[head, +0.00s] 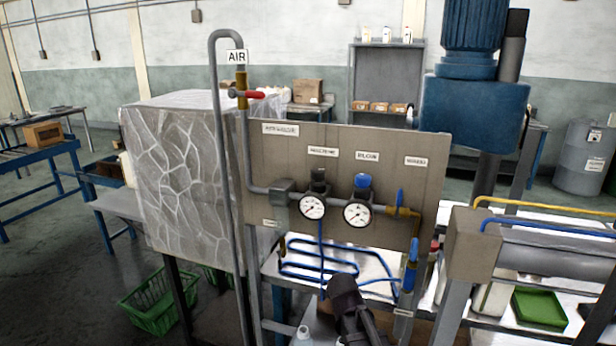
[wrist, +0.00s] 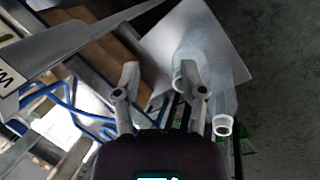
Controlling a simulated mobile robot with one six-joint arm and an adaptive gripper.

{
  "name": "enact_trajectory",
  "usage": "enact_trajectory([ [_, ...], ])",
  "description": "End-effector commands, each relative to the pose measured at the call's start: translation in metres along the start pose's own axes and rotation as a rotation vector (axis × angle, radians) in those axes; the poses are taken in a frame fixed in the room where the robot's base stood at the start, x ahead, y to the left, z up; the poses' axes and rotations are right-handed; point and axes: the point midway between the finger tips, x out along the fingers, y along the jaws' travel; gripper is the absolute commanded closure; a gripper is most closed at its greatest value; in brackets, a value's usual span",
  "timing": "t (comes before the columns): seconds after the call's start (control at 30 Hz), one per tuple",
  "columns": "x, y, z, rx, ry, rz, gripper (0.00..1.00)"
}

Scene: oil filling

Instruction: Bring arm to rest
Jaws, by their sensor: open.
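My gripper (wrist: 160,82) shows in the wrist view with its two grey fingers spread apart. Nothing is held between them. Pale translucent bottles lie in the view just beyond and to the right of the fingers; one has a round white mouth (wrist: 223,126). Whether a finger touches a bottle cannot be told. In the head view, a dark part of my arm rises at the bottom middle, in front of the bench below the gauge panel (head: 340,150). The fingers cannot be made out clearly there.
The panel carries two gauges and a blue hose (head: 320,262) coils below it. A grey pipe with a red-handled AIR valve (head: 255,95) stands to its left. A small white bottle top (head: 303,332) shows near my arm. A green tray (head: 540,309) is at right; green baskets (head: 150,305) sit low left.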

Motion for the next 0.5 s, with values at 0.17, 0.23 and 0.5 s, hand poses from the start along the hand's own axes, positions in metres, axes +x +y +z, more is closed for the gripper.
enact_trajectory([
  [0.17, -0.006, 0.001, 0.030, 0.206, 0.030, -0.128, 0.46],
  [0.23, -0.008, 0.001, 0.040, 0.291, 0.039, -0.182, 0.46],
  [0.5, -0.013, -0.002, 0.056, 0.486, 0.054, -0.308, 0.46],
])
